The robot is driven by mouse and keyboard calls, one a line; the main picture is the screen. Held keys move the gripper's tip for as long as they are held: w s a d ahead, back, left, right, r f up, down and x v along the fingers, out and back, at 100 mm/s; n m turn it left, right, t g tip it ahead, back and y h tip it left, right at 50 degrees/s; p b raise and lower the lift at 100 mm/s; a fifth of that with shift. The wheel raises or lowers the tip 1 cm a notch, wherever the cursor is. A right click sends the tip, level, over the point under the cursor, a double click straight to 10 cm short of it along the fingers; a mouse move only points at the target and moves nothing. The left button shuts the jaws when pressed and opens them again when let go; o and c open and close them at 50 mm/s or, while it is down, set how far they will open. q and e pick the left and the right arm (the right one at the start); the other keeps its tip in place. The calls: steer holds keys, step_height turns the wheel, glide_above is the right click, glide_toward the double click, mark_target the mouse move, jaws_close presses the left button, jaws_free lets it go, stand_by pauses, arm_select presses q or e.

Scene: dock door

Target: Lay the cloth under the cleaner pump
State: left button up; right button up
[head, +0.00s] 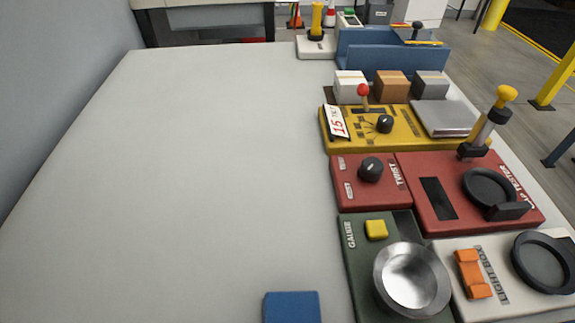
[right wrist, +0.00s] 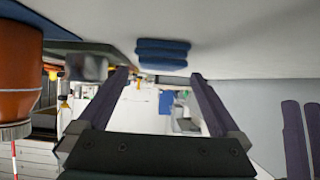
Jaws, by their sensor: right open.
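A blue cloth (head: 292,307), cut off by the lower edge of the head view, lies on the white table. In the right wrist view, which is upside down, it shows as a folded blue stack (right wrist: 162,52). My right gripper (right wrist: 160,74) is open, its dark fingers spread wide with nothing between them; the cloth lies beyond the tips. Two more dark fingers at the right edge seem to be my left gripper (right wrist: 299,135); its opening is unclear. I cannot pick out the cleaner pump with certainty. An orange-brown cylinder with a silver rim (right wrist: 18,70) stands close at the left.
Devices line the table's right side: a green gauge unit (head: 360,270) with a metal bowl (head: 411,279), red testers (head: 430,220) and a yellow panel (head: 395,143). A yellow-topped post (head: 316,20) and blue bin (head: 390,58) stand behind. The table's left and middle (head: 200,170) are clear.

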steer(key=x, duration=0.4)
steer(key=shift+f, duration=0.15)
steer(key=c, duration=1.5)
